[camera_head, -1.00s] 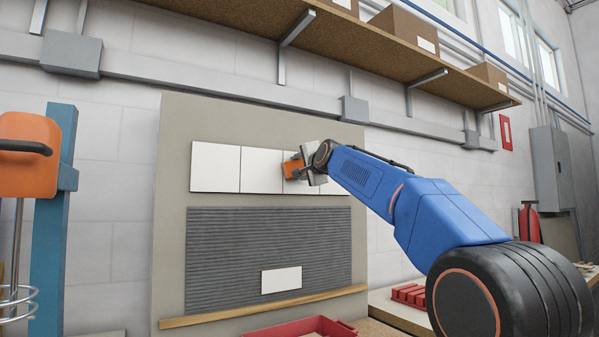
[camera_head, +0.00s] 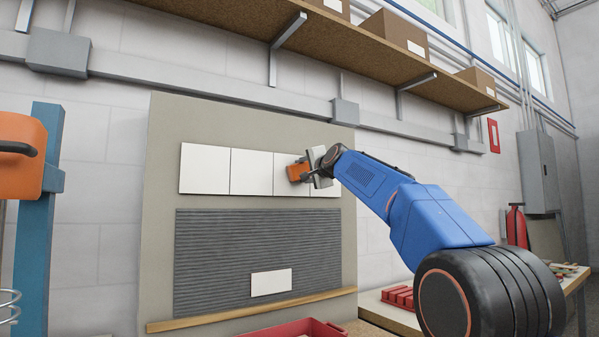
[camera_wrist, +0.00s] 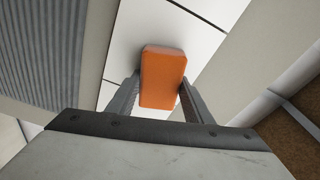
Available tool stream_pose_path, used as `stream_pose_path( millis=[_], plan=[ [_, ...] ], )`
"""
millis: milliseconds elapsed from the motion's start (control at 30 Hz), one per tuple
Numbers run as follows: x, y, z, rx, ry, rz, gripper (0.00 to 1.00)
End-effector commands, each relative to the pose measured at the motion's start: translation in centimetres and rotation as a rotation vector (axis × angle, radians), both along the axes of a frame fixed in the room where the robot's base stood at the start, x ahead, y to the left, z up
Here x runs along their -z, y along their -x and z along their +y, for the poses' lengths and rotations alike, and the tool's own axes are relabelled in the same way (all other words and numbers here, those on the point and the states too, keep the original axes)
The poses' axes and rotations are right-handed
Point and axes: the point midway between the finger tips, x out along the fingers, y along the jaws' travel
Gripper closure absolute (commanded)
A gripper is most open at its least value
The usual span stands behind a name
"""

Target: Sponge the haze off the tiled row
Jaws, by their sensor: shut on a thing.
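A row of several white tiles (camera_head: 205,168) runs along the upper part of a beige upright panel. My gripper (camera_head: 308,170) is at the right part of the row, shut on an orange sponge (camera_head: 297,172). In the wrist view the sponge (camera_wrist: 162,76) sits between the two fingers of my gripper (camera_wrist: 158,95), with white tile (camera_wrist: 195,45) behind it. I cannot tell whether the sponge touches the tile. No haze can be made out on the visible tiles. My gripper and arm hide part of the right end of the row.
Below the row is a grey ridged area (camera_head: 220,255) with one white tile (camera_head: 271,282) low on it and a wooden ledge (camera_head: 200,318) beneath. A red tray (camera_head: 300,328) stands below. A shelf with boxes (camera_head: 395,35) hangs above.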

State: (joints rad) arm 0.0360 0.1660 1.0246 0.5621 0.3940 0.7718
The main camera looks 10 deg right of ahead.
Motion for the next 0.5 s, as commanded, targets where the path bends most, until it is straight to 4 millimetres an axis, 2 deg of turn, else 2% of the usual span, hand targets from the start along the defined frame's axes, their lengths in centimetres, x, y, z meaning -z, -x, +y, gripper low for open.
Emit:
stream_pose_path(
  millis=[200,500],
  plan=[
    [-0.1,-0.6,-1.4,0.001,0.000,-0.001,0.72],
    [0.1,-0.9,-2.3,0.001,0.000,0.001,0.72]
  ],
)
